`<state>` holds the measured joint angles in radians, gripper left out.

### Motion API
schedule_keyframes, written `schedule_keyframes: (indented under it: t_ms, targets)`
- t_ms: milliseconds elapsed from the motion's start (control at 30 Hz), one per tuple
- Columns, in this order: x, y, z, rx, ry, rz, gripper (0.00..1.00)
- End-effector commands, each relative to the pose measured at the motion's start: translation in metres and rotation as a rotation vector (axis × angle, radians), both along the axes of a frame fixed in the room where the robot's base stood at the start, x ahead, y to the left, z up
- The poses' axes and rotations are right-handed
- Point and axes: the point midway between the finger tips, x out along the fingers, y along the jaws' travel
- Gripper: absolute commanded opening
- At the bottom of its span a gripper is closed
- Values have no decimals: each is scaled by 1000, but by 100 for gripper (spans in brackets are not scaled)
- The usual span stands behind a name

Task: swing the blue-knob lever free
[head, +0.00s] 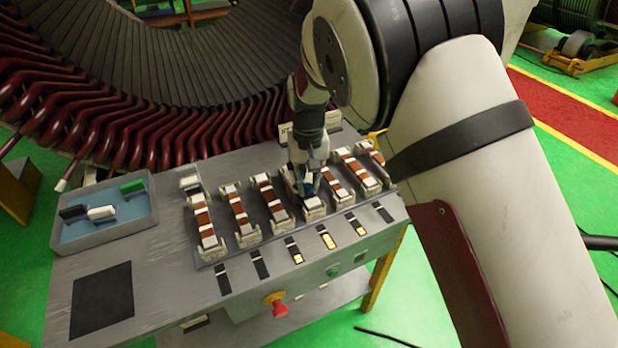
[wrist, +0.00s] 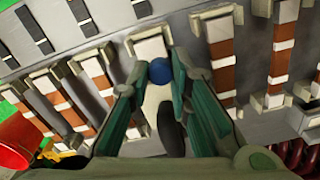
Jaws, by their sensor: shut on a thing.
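The blue knob (wrist: 160,71) of the lever sits between the fingertips of my gripper (wrist: 158,82) in the wrist view. My gripper is shut on it. A pale lever body (wrist: 156,104) with a dark part runs back from the knob between the fingers. In the head view my gripper (head: 308,172) points down onto one slot in the middle of the row, and only a little of the blue knob (head: 308,187) shows there. The slot's white block (wrist: 151,48) lies just beyond the knob. The lever's pivot is hidden by my fingers.
Brown-and-white banded bars (head: 240,217) in pale clamps stand close on both sides. A blue tray (head: 102,225) with small blocks is at the left of the bench (head: 175,270). A red button (head: 279,307) is on the front. The large stator (head: 150,120) rises behind.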

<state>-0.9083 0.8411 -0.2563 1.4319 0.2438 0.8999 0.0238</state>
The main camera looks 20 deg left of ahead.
Motion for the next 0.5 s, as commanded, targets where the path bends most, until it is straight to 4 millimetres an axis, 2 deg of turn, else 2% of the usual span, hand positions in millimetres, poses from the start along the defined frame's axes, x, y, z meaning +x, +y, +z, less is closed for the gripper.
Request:
schedule_keyframes:
  t_ms: [200,500]
  targets:
    - [-7,2,1,1,-1,-188,0]
    - [-13,6,1,1,-2,-378,0]
